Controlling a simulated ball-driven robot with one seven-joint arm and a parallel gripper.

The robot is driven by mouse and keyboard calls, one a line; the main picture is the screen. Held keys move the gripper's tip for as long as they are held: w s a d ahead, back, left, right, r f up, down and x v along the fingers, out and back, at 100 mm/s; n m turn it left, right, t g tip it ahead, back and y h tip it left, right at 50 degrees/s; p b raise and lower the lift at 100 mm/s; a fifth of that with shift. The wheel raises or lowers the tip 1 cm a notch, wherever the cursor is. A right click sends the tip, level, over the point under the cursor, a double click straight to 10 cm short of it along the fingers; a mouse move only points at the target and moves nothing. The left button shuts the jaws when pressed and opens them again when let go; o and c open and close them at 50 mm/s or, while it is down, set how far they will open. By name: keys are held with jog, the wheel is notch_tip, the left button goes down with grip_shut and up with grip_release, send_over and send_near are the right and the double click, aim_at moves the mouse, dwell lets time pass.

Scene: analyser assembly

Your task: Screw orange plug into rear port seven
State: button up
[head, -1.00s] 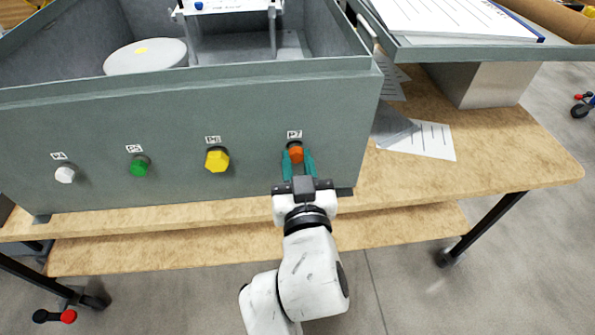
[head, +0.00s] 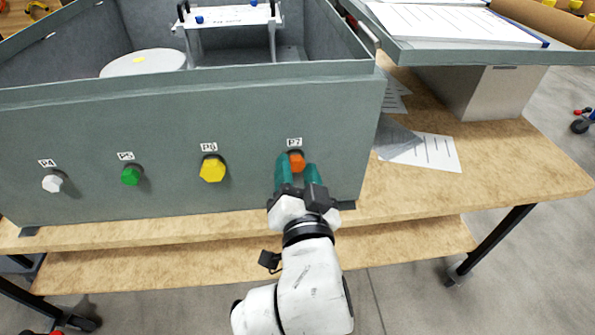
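The orange plug (head: 297,161) sits at the port labelled P7 (head: 294,142) on the grey case's front wall, at its right end. How deeply it is seated cannot be told. My gripper (head: 297,169) is at the plug, reaching up from below. One teal finger lies to the left of the plug and the other to its lower right. The fingers stand apart by about the plug's width; whether they touch it cannot be made out. The gripper body looks rolled, with the right finger lower.
The grey case (head: 235,110) stands on a wooden table (head: 490,165). Yellow (head: 212,169), green (head: 131,175) and white (head: 53,183) plugs sit in ports to the left. Papers (head: 430,152) lie right of the case, below a raised grey panel (head: 480,57).

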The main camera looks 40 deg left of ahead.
jog(key=shift+r+n+p, duration=0.25)
jog(key=shift+n+p, duration=0.55)
jog(key=shift+n, duration=0.3)
jog(key=n+p, duration=0.2)
jog(key=n, duration=0.2)
jog(key=shift+n, duration=0.3)
jog(key=n+p, duration=0.3)
jog(key=n, duration=0.1)
jog(key=shift+n, duration=0.3)
jog(key=n+p, duration=0.1)
jog(key=n, duration=0.2)
jog(key=shift+r+p, duration=0.1)
jog(key=shift+p, duration=0.3)
jog(key=n+p, duration=0.2)
jog(key=n, duration=0.4)
jog(key=shift+d, duration=0.1)
jog(key=n, duration=0.2)
jog(key=n+p, duration=0.1)
jog(key=shift+f+n, duration=0.25)
jog(key=shift+n, duration=0.15)
jog(key=shift+c, duration=0.4)
